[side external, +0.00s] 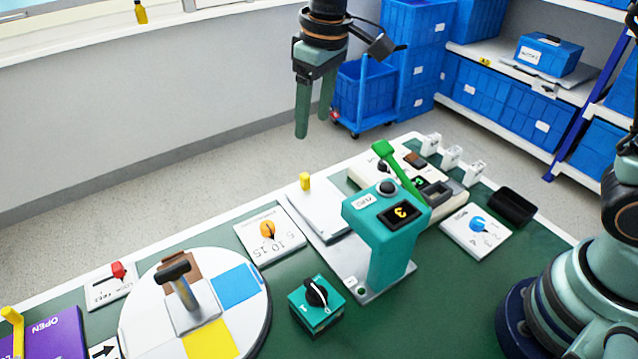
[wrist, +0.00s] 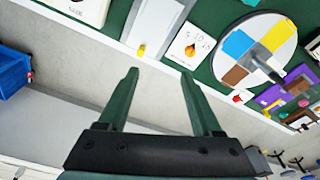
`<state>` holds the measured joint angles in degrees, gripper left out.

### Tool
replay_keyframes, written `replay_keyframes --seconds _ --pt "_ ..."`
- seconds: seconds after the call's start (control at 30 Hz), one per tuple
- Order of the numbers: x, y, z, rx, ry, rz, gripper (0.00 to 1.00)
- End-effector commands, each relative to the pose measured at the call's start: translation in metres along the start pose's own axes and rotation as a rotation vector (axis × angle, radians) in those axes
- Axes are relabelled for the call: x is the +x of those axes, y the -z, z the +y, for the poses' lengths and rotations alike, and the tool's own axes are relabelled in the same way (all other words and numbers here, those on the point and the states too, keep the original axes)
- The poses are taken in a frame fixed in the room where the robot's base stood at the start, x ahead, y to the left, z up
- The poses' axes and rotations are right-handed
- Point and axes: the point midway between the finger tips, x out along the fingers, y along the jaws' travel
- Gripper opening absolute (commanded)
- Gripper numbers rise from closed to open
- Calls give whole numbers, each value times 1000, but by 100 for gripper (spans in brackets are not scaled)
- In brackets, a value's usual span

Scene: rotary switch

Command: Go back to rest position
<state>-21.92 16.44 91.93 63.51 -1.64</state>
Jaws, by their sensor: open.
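My gripper (side external: 315,105) is open and empty, with its green fingers pointing down. It hangs high above the floor beyond the far edge of the green table, apart from everything on it. In the wrist view my gripper (wrist: 160,85) shows both fingers spread with nothing between them. A rotary switch with a black knob on a teal box (side external: 316,304) stands at the front middle of the table. A white panel with an orange dial (side external: 267,230) lies behind it to the left, and also shows in the wrist view (wrist: 190,46).
A teal stand with a small display (side external: 375,240) rises mid-table. A round turntable (side external: 235,330) with coloured sectors and an upright handle is at the left. A white panel with a blue knob (side external: 477,226) is at the right. Blue crates (side external: 365,95) stand behind. Space around my gripper is clear.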

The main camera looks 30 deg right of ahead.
Motion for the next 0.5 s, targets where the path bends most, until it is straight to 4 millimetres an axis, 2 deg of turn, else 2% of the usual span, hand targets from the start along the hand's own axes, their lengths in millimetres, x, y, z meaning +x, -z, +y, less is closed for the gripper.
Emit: replay_keyframes --seconds 0.03,0.2,0.33,0.5 --pt "-14 -11 13 31 -5 28 66" --pt "-42 -49 44 117 -24 103 66" --pt "-57 -82 63 182 -42 159 66" --pt "-66 -126 82 266 -70 233 66"
